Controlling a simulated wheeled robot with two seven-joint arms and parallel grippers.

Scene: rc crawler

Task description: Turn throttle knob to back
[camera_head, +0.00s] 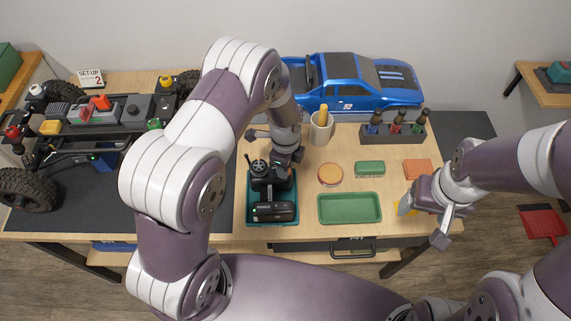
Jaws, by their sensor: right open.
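The black radio transmitter (268,174) rests in a teal tray (249,219) at the middle of the table. A dark round knob shows on its upper left, but I cannot tell whether it is the throttle knob or which way it points. My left gripper (276,150) is over the transmitter's upper end. Its fingers are mostly hidden, so I cannot tell whether they touch the transmitter. My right gripper (421,224) is open and empty at the table's right front, beside an orange block (418,168).
A crawler chassis (110,120) stands on a dark mat at left. A blue truck body (352,88) lies at the back. A cup (322,128), a tool rack (393,133), a round tin (330,175), a green block (370,168) and an empty green tray (349,208) are nearby.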

